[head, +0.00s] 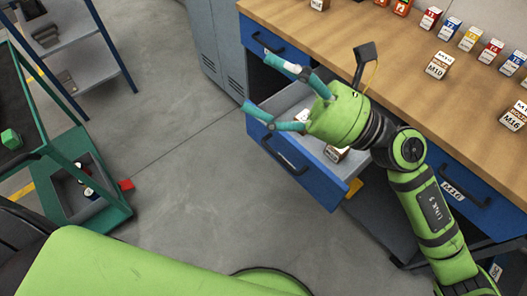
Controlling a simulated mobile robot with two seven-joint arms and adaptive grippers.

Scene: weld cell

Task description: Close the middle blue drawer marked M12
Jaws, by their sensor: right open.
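A blue-fronted drawer (316,183) stands pulled out from the workbench, between two other blue drawer fronts. Its dark handle (284,157) faces the floor area at left. Its grey inside holds a few small labelled boxes (336,153). I cannot read a mark on its front. My right gripper (257,80) is open and empty, its two teal fingers spread and pointing left. It is above the open drawer, and one finger passes over the top edge of the drawer front; I cannot tell whether they touch. The gripper hides part of the drawer. My left gripper is not in view.
The wooden benchtop (405,85) carries several labelled boxes, such as the M10 box (438,65). Blue drawer fronts sit left (273,45) and right (465,190). A grey cabinet (215,45) and a green cart (105,205) stand left.

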